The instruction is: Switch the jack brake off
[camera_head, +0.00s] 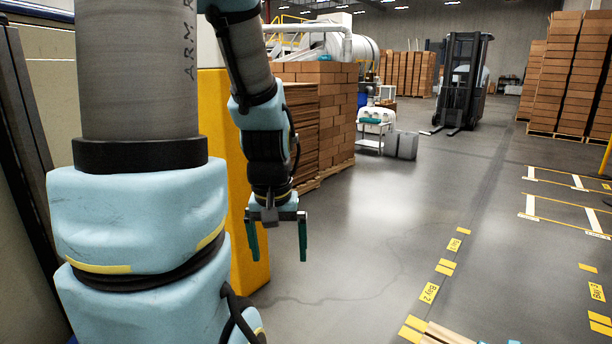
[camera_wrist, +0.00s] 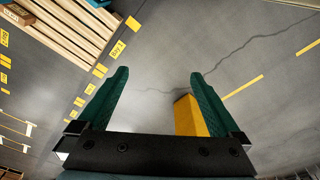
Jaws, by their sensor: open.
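No jack or brake control can be made out for certain in either view. My gripper (camera_head: 277,238) hangs pointing down in front of the yellow post, with its two green fingers apart and nothing between them. In the wrist view my gripper (camera_wrist: 155,95) is also open and empty, above the bare grey floor. A wooden pallet (camera_wrist: 75,30) shows at the top left of the wrist view, well away from the fingers. A corner of pale wood (camera_head: 445,334) shows at the bottom edge of the head view.
A yellow post (camera_head: 250,190) stands close behind my arm; it also shows in the wrist view (camera_wrist: 189,116). Stacked cartons (camera_head: 325,110), a white cart (camera_head: 372,130), grey bins (camera_head: 402,144) and a forklift (camera_head: 463,85) stand farther back. The marked floor at the right is mostly clear.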

